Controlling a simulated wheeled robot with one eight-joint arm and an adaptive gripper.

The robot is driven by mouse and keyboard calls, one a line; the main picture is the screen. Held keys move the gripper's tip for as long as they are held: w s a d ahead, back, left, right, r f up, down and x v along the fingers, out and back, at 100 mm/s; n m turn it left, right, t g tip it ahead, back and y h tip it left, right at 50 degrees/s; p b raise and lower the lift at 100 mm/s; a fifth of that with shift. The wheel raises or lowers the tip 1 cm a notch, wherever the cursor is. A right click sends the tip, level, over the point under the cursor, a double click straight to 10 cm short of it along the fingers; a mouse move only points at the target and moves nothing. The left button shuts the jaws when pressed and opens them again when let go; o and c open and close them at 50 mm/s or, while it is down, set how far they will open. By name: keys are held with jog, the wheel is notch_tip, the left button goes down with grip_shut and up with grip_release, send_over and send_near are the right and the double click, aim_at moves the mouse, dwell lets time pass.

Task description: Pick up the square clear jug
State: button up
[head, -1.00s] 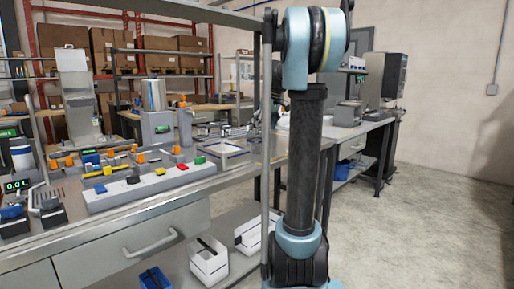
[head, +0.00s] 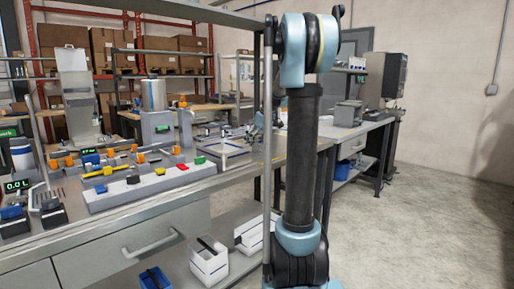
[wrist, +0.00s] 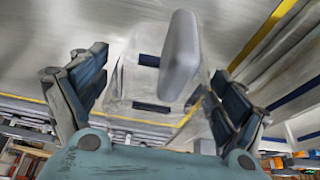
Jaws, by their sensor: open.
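A pale grey, see-through boxy shape, which looks like the square clear jug (wrist: 132,85), sits between my fingers in the wrist view. A thick rounded upright part, probably its handle (wrist: 180,55), stands closest to the camera. My gripper (wrist: 160,78) is open, with one dark finger on each side of the jug. I see a gap on both sides, and no clear contact. In the head view my arm blocks much of the bench's right end, and I cannot make out the jug there.
The bench (head: 160,195) carries a grey block with coloured switches (head: 150,184), dispensers and a metal canister (head: 153,95). A shelf post (head: 266,150) stands close beside my arm. White bins (head: 208,262) and a blue bin (head: 155,279) sit below. Floor at right is clear.

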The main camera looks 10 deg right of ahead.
jog(key=shift+c, duration=0.6)
jog(key=c, duration=1.1)
jog(key=shift+o, duration=0.2)
jog(key=shift+r, duration=0.15)
